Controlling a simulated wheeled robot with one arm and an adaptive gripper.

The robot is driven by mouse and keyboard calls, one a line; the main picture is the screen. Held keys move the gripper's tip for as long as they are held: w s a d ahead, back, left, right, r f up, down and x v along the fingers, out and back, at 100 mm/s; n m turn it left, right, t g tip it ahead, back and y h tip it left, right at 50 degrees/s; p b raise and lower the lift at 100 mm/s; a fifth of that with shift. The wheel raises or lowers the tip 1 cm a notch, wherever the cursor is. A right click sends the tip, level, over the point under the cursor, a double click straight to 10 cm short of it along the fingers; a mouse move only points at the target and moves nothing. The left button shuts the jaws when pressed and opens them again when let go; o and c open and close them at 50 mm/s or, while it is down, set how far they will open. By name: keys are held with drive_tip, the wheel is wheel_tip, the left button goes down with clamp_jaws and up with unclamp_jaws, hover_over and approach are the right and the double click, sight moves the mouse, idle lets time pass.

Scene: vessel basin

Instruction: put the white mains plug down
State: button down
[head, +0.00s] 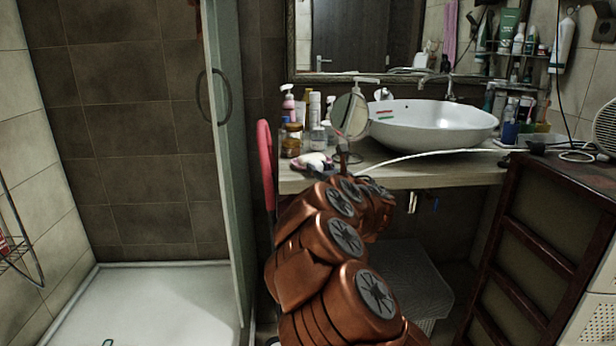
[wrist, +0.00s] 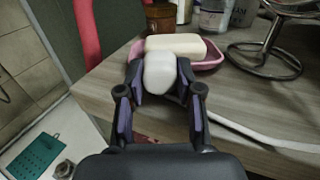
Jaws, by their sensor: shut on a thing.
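The white mains plug (wrist: 160,74) is between the fingertips of my gripper (wrist: 159,76) in the wrist view. My gripper is shut on it, over the front left part of the wooden counter (wrist: 97,95). The plug overlaps the front of a pink soap dish (wrist: 211,64) holding a pale bar of soap (wrist: 178,44); I cannot tell whether it touches the dish or the counter. A white cord (wrist: 262,138) runs off to the right. In the head view my own arm hides the plug and most of my gripper.
A round mirror on a wire stand (head: 350,115), bottles and jars (head: 292,141) crowd the counter's back left. A white basin (head: 434,128) stands right of them. A red upright object (head: 265,160) stands at the counter's left end.

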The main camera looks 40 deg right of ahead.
drive_tip(key=shift+f, duration=0.4)
drive_tip(key=c, duration=0.8)
unclamp_jaws()
drive_tip(key=shift+r, duration=0.1)
drive_tip(key=shift+o, duration=0.2)
drive_tip(key=shift+r, duration=0.2)
drive_tip(key=shift+s+a+f, duration=0.15)
drive_tip(key=shift+s, duration=0.1)
drive_tip(key=v, duration=1.1)
drive_tip(key=shift+s+p, duration=0.25)
drive_tip(key=shift+p, duration=0.05)
